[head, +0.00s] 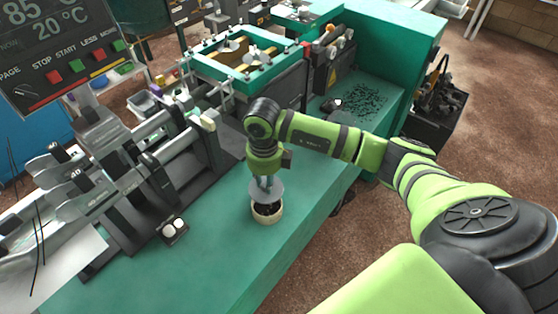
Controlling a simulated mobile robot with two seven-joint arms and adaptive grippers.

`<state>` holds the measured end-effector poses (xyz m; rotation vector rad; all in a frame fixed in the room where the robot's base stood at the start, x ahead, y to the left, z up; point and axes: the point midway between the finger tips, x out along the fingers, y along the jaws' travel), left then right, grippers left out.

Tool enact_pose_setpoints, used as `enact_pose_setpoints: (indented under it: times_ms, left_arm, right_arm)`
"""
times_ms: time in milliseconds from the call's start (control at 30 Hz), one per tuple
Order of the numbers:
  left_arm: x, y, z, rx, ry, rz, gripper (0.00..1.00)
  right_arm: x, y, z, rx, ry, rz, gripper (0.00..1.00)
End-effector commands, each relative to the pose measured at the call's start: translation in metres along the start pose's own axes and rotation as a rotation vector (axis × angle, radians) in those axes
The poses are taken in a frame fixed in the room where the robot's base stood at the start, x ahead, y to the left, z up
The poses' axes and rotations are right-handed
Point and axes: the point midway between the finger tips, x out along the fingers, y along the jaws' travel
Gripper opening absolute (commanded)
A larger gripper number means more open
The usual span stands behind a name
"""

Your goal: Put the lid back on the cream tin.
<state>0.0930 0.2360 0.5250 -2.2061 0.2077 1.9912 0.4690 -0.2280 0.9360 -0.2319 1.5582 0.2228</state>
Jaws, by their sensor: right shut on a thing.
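The cream tin (268,219) stands upright on the green bench top, with dark contents showing through its open mouth. My right gripper (265,183) points down over the tin and is shut on the lid (266,195), a grey disc. The lid is over the far part of the tin's mouth, and the near part of the mouth is uncovered. I cannot tell whether the lid touches the rim. My left gripper is not in view.
The green bench top (210,265) is clear in front of the tin. A small dark box with two white round buttons (172,229) sits to the left, beside a grey machine (110,175). A green frame (243,60) and scattered dark bits (362,100) lie farther back.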

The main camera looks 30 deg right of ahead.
Motion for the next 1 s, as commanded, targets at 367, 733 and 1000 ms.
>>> enact_pose_setpoints:
  times_ms: [367, 733, 1000]
  left_arm:
    - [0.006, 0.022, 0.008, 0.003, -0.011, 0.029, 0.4]
    - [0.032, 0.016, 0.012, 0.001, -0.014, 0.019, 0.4]
    - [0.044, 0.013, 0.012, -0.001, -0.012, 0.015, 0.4]
  right_arm:
    - [0.015, 0.004, 0.001, -0.006, 0.003, -0.001, 0.13]
    - [0.051, 0.004, 0.001, -0.006, 0.001, -0.001, 0.13]
    - [0.065, 0.003, 0.001, -0.005, 0.001, -0.002, 0.13]
